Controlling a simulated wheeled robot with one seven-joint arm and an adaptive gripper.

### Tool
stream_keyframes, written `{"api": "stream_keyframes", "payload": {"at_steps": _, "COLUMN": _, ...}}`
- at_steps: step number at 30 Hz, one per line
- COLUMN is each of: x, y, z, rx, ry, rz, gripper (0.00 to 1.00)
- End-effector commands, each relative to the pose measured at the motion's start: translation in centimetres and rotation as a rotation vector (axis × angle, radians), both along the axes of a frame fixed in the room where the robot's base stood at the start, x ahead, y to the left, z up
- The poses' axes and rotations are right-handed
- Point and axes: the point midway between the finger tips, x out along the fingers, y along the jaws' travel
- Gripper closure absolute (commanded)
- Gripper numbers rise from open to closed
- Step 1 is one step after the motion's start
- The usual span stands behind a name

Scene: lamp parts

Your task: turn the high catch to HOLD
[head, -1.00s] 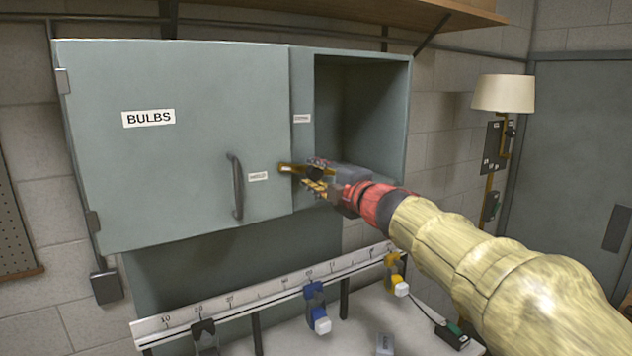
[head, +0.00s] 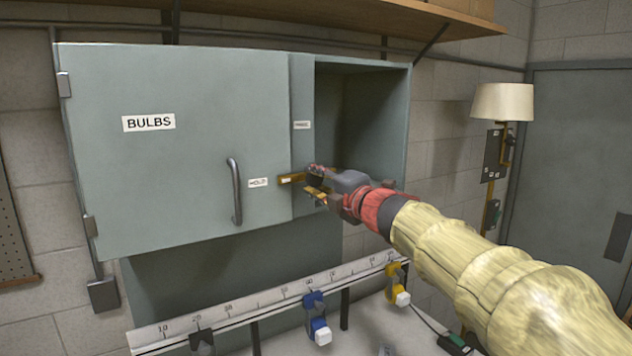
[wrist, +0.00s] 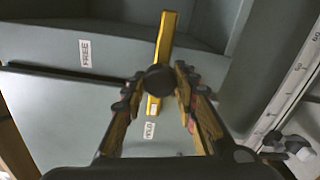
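The high catch (head: 291,179) is a brass-yellow bar on the strip beside the cabinet door. Its pale-tipped end points left at the HOLD label (head: 258,182) and reaches the door's edge. In the wrist view the catch (wrist: 164,38) has a dark round knob (wrist: 158,79) and its tip is just short of the HOLD label (wrist: 149,130). The FREE label (wrist: 85,53) is off to one side. My gripper (wrist: 158,76) has its fingers apart, one on each side of the knob, with small gaps; contact is unclear. In the head view my gripper (head: 312,188) partly hides the catch.
The BULBS door (head: 180,80) is closed, with a grey handle (head: 235,191) left of the catch. An open compartment (head: 360,110) is on the right. Below is a numbered rail (head: 230,312) with blue (head: 316,318) and yellow (head: 397,285) clamps. A lamp (head: 503,102) stands right.

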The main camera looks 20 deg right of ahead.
Motion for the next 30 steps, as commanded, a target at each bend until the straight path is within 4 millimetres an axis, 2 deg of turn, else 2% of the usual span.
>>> {"api": "stream_keyframes", "payload": {"at_steps": 10, "x": 0.0, "y": 0.0, "z": -0.1, "rx": -0.001, "ry": 0.002, "rz": 0.000, "gripper": 0.52}}
{"api": "stream_keyframes", "payload": {"at_steps": 20, "x": -0.2, "y": -0.1, "z": 0.0, "rx": 0.000, "ry": 0.000, "rz": 0.000, "gripper": 0.52}}
{"api": "stream_keyframes", "payload": {"at_steps": 25, "x": -2.0, "y": -0.7, "z": 0.1, "rx": 0.000, "ry": -0.001, "rz": -0.003, "gripper": 0.52}}
{"api": "stream_keyframes", "payload": {"at_steps": 30, "x": -5.3, "y": -1.6, "z": 0.1, "rx": -0.001, "ry": -0.002, "rz": -0.003, "gripper": 0.52}}
